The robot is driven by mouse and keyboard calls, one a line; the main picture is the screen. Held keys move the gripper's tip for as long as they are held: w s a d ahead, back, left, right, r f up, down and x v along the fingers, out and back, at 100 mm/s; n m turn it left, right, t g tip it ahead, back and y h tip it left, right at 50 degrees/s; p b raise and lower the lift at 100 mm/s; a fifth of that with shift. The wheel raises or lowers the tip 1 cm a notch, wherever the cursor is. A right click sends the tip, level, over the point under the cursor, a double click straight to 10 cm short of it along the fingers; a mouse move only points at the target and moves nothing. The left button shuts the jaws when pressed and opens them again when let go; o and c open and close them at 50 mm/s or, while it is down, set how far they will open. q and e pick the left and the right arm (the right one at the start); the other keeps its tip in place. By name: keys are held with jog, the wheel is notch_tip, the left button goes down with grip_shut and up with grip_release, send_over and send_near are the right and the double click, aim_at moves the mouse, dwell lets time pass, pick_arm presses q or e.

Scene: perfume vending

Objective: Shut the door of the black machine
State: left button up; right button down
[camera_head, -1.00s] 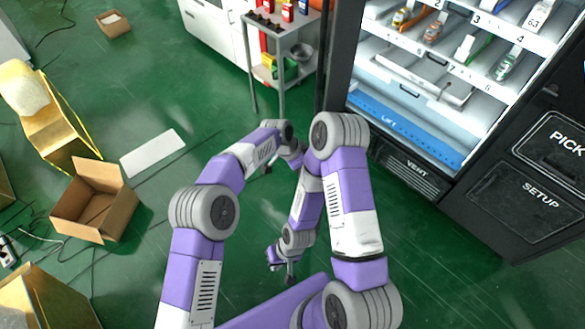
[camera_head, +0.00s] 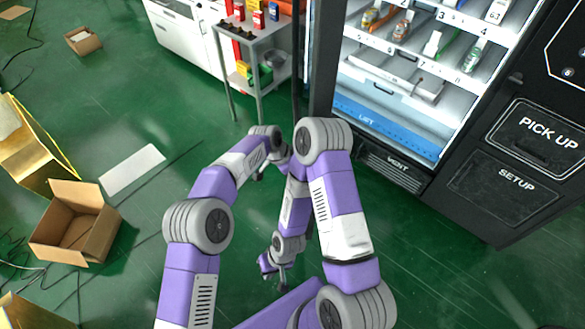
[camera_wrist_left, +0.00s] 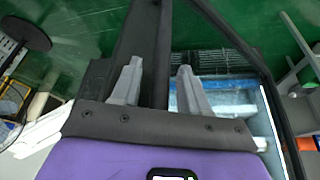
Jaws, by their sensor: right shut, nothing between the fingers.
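The black machine (camera_head: 465,200) stands at the right in the head view, with its lit white shelves and blue bottom strip exposed. A dark upright frame (camera_head: 322,60) runs along its left side; I cannot tell how far the door is swung there. In the left wrist view a black frame (camera_wrist_left: 150,45) passes behind and between the fingers of my left gripper (camera_wrist_left: 158,85), which stand apart. I cannot tell whether they touch it. In the head view the left gripper is mostly hidden by the arms. My right gripper (camera_head: 282,282) hangs low over the green floor, shut and empty, away from the machine.
An open cardboard box (camera_head: 60,250) and a white flat panel (camera_head: 133,170) lie on the left floor. Green floor between is clear.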

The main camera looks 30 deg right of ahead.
pick_arm(q)
jog(key=v, duration=0.7)
jog(key=shift+r+p, duration=0.25)
jog(key=shift+p, duration=0.2)
jog(key=shift+a, duration=0.1)
jog(key=shift+c, duration=0.2)
